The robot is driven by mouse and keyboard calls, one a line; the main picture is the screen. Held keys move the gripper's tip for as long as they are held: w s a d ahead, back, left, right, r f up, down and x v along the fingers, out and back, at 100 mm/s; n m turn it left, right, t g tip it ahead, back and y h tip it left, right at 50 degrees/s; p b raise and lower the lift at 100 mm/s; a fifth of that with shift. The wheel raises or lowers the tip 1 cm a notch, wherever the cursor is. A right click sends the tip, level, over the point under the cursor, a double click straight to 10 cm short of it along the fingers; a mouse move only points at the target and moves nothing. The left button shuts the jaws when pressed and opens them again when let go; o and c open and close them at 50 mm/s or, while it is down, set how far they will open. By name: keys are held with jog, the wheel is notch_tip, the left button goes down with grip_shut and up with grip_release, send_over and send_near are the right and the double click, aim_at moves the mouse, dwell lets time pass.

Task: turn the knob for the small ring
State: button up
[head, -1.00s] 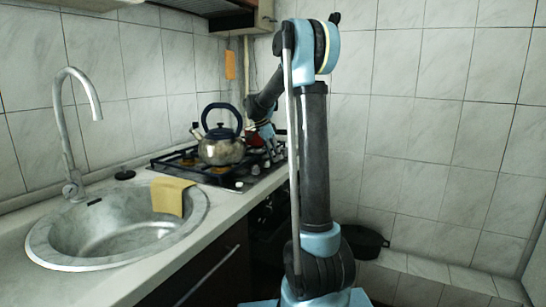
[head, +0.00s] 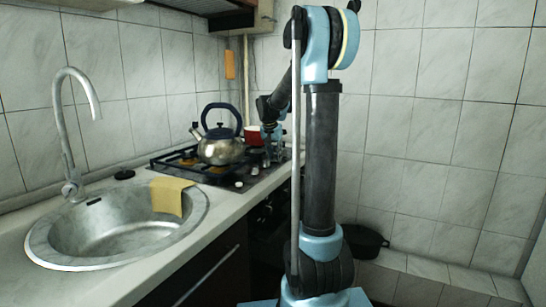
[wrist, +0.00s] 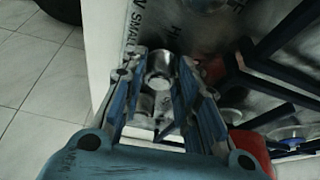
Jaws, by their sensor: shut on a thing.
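The stove's knobs are small metal cylinders along the front edge of the hob. In the wrist view my gripper (wrist: 163,60) has its two fingers on either side of one metal knob (wrist: 159,75), closed on it. The lettering "SMALL" (wrist: 131,34) is printed on the hob beside the fingertips. In the head view my gripper (head: 275,152) points down at the far right end of the hob. The knob it holds cannot be made out there. The hob (head: 165,160) is dark with black grates.
A steel kettle (head: 221,148) stands on the hob. A red pot (head: 254,136) is close behind my gripper and also shows in the wrist view (wrist: 252,148). The sink (head: 110,222) with a yellow cloth (head: 170,196) is at left. A black pot (head: 364,241) stands low at right.

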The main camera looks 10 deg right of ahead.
jog(key=shift+w+n+t+y, duration=0.15)
jog(key=shift+n+t+y, duration=0.2)
jog(key=shift+n, duration=0.65)
jog(key=o, duration=1)
jog(key=shift+o, duration=0.2)
jog(key=shift+s+r, duration=0.2)
jog(key=shift+r, duration=0.1)
jog(key=v, duration=1.1)
